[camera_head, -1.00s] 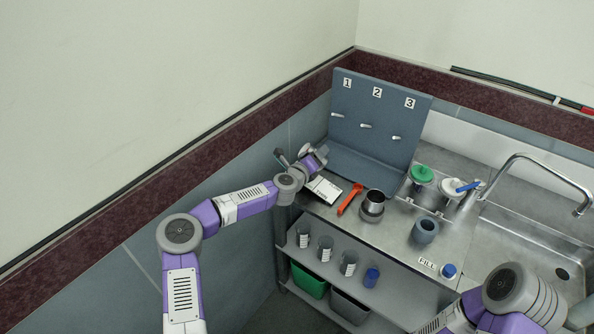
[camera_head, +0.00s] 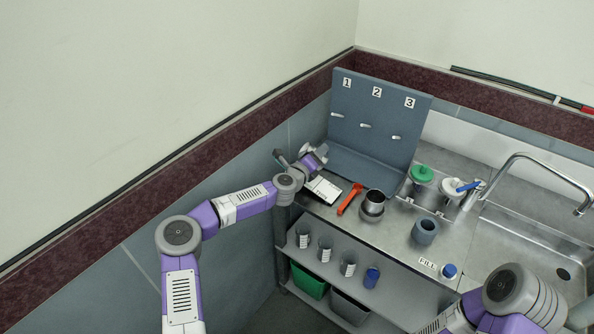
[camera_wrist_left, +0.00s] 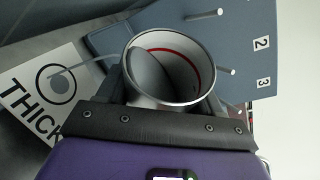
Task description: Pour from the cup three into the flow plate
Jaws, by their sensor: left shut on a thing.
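My left gripper (camera_wrist_left: 165,110) is shut on a grey cup (camera_wrist_left: 187,53) with a red ring line inside. The cup is tilted, and grey liquid lies against its left inner wall. A thin grey streak runs from its lip to a grey blot inside the circle on the white flow plate (camera_wrist_left: 20,78), marked THICK. In the head view my left gripper (camera_head: 322,154) is above the plate (camera_head: 325,190) at the counter's left end; the cup is hard to make out there. My right gripper is out of view; only its arm shows at bottom right.
A blue-grey stand (camera_head: 375,125) numbered 1 to 3 has pegs behind the plate. The sink (camera_head: 540,250) is farther right.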

